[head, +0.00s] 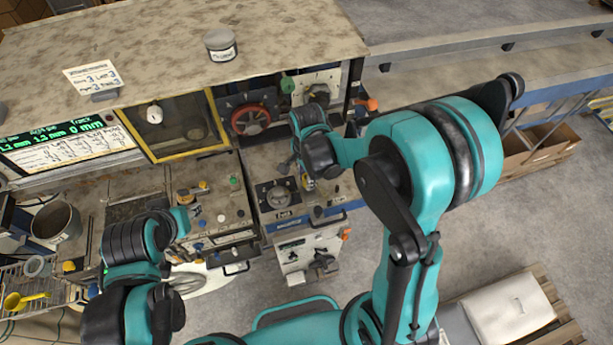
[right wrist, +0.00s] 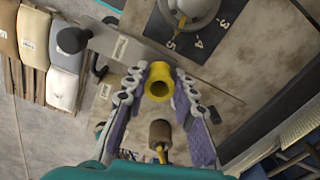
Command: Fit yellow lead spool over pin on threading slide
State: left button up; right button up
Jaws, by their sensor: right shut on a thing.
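The yellow lead spool (right wrist: 158,82) is a short hollow cylinder. My right gripper (right wrist: 161,80) is shut on it, with one finger on each side. In the head view my right gripper (head: 304,178) hangs over the machine's front panel, and a bit of yellow shows there. A brown cylinder (right wrist: 160,133) with a thin yellow piece below it lies between my finger bases in the right wrist view; I cannot tell whether it belongs to the threading slide. I cannot make out the pin. My left gripper (head: 182,222) is over the left panel, its fingers unclear.
A round dial (head: 279,195) with numbers sits on the panel beside my right gripper. A red handwheel (head: 250,119) and a yellow-framed window (head: 177,124) stand behind. A grey pot (head: 57,222) stands at the left. The floor (head: 505,215) at the right is partly open.

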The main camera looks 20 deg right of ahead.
jog(key=shift+f, duration=0.3)
jog(key=o, duration=0.9)
jog(key=shift+r, duration=0.15)
notch_tip(320, 180, up, 12)
jog(key=shift+f, duration=0.1)
dwell(0.5)
